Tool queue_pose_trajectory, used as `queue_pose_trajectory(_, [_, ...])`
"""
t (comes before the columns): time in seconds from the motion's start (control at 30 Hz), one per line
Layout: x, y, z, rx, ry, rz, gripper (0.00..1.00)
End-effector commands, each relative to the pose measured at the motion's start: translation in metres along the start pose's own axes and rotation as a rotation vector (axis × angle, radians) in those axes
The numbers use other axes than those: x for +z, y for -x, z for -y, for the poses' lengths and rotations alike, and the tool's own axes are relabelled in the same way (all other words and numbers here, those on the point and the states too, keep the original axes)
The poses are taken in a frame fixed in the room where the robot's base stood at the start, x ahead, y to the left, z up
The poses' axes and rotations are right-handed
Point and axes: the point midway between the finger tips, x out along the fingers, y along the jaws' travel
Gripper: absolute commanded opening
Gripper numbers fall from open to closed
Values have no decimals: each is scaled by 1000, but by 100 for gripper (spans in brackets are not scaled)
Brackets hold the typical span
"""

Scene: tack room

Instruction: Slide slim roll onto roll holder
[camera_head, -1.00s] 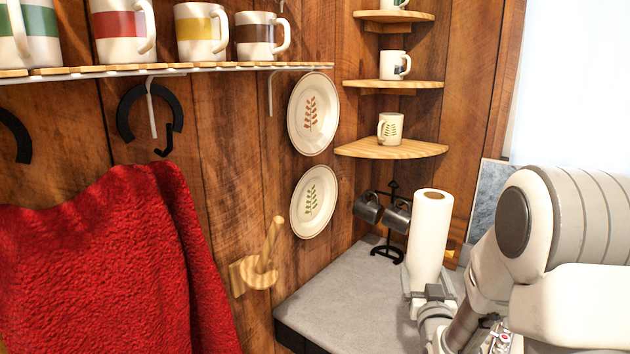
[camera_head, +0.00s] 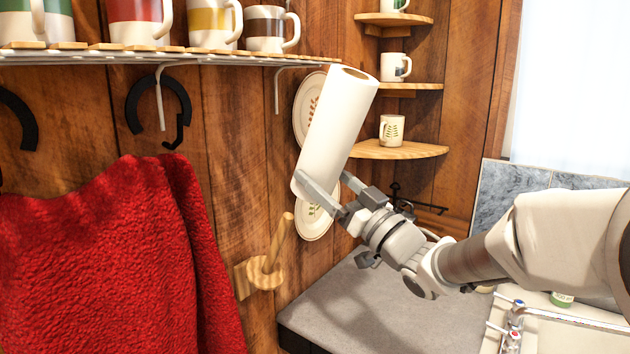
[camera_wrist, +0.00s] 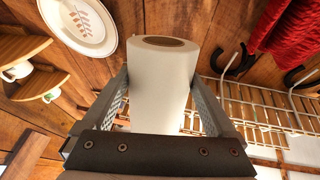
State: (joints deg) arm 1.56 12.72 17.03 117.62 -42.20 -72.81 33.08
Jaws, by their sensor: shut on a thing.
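The slim roll (camera_head: 336,125) is a tall white paper roll with a brown core end. My gripper (camera_head: 328,188) is shut on its lower part and holds it in the air, its top leaning to the right. In the wrist view the roll (camera_wrist: 160,85) sits between the two fingers of my gripper (camera_wrist: 160,105), its brown end facing away. The roll holder (camera_head: 268,262) is a light wooden wall mount with a slanted peg, below and left of the roll. The peg is bare and apart from the roll.
A red towel (camera_head: 120,260) hangs left of the holder. A mug shelf (camera_head: 200,57) runs above. Plates (camera_head: 308,108) hang on the wall behind the roll. Corner shelves (camera_head: 400,150) stand behind. The grey counter (camera_head: 390,310) below is mostly clear.

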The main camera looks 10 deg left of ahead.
Motion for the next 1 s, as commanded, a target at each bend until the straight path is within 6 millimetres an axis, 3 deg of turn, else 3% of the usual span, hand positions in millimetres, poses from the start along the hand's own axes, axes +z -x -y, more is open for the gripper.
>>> queue_pose_trajectory(0.1, [-6,-7,17,-49,-24,-21,34])
queue_pose_trajectory(0.27, [-3,-9,22,-63,-32,-26,34])
queue_pose_trajectory(1.0, [57,-8,23,-60,-30,-27,34])
